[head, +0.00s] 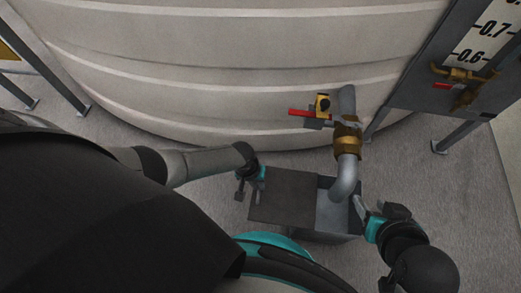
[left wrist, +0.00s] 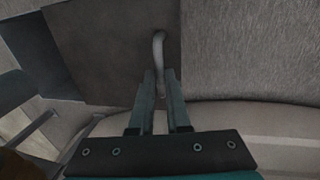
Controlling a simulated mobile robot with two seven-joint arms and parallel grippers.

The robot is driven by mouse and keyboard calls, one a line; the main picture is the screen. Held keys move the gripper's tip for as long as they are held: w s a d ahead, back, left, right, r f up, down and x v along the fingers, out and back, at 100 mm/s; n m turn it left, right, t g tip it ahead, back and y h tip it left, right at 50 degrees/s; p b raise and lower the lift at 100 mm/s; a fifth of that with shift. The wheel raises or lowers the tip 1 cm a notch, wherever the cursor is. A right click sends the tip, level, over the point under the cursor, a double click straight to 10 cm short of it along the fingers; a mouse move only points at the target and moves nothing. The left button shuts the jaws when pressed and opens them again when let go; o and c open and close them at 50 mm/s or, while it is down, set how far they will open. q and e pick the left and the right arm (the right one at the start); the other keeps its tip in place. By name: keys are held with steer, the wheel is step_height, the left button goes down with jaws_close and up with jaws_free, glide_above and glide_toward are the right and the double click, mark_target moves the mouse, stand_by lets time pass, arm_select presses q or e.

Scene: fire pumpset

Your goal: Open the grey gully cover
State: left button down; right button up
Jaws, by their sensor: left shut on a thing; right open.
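The grey gully box (head: 325,238) stands on the floor below the bent pipe. Its dark grey cover (head: 285,192) lies over the left part of the box; the right part is open, with the pipe end over it. In the left wrist view, the cover (left wrist: 110,50) has a pale curved handle (left wrist: 159,45) near its edge. My left gripper (head: 246,178) is at the cover's left edge, shut on the handle between its fingers (left wrist: 160,80). In the head view, the handle is hidden by the gripper. My right gripper (head: 365,210) is open and empty beside the box's right side.
A large pale ribbed tank (head: 230,70) stands behind the box. The grey pipe (head: 346,172) has a brass valve fitting with a red lever (head: 304,113). A level gauge board (head: 480,45) on legs stands at right. Bare floor (head: 215,205) lies left of the box.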

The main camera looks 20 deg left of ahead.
arm_select(q)
steer(key=c, duration=0.9)
jaws_free()
steer(key=shift+r+p, duration=0.45)
steer(key=shift+r, duration=0.05)
steer(key=shift+s+a+r+p, duration=0.1)
steer(key=shift+a+r+p, duration=0.15)
steer(key=shift+r+p, duration=0.7)
steer(key=shift+s+a+r+p, duration=0.1)
steer(key=shift+a+r+p, duration=0.3)
steer(key=shift+r+p, duration=1.35)
steer(key=shift+s+a+r+p, duration=0.15)
steer(key=shift+a+r+p, duration=0.25)
steer(key=shift+r+p, duration=1.35)
steer(key=shift+s+a+r+p, duration=0.1)
steer(key=shift+a+r+p, duration=0.55)
steer(key=shift+r, duration=1.85)
arm_select(e)
steer(key=s+d+f+g+h, duration=0.1)
steer(key=s+d+f+g, duration=0.1)
steer(key=s+f, duration=0.3)
steer(key=s+d+f+g+h, duration=0.1)
steer(key=s+d+f+g, duration=0.2)
steer(key=f, duration=1)
steer(key=shift+s+d+f, duration=0.3)
steer(key=shift+s+d, duration=0.4)
steer(key=shift+s, duration=0.15)
arm_select(q)
steer(key=shift+d, duration=0.25)
